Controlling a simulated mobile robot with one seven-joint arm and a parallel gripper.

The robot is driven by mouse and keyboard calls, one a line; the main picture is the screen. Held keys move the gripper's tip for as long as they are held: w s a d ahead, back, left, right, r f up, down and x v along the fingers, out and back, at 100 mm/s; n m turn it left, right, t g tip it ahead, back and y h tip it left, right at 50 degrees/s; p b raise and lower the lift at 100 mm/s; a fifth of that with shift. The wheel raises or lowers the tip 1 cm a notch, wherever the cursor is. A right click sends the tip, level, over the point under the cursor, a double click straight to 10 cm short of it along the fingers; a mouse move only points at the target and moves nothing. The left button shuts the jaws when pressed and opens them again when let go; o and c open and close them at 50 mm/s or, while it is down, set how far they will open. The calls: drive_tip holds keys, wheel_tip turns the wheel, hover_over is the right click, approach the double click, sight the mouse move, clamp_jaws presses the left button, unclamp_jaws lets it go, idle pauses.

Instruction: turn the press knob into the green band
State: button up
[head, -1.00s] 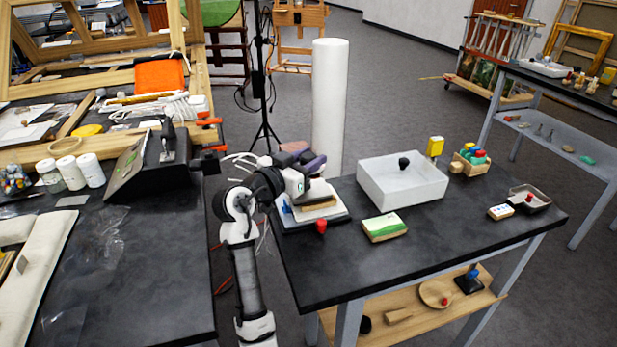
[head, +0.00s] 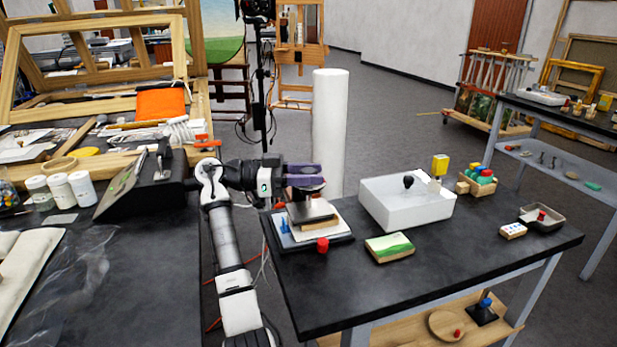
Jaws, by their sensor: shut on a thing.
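The small press (head: 318,238) stands at the left end of the dark table, with a pale base, a grey plate and a wooden block layered on it. A red knob-like piece (head: 322,245) is at its front corner. My gripper (head: 312,178), with purple fingers, reaches in level from the left just above the press. It is shut at the press's top, on what appears to be the press knob, which is mostly hidden by the fingers. I cannot make out the green band or where the knob points.
A tall white cylinder (head: 330,130) stands behind the table.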

sight(309, 170)
drive_tip(key=shift+f+m+g, duration=0.1)
drive_tip(key=shift+m+g, duration=0.3)
drive_tip(key=shift+g, duration=0.2)
drive_tip(key=o, duration=1)
wheel_tip(309, 170, up, 20)
drive_tip(key=shift+r+b, duration=0.1)
drive_tip(key=shift+b, duration=0.2)
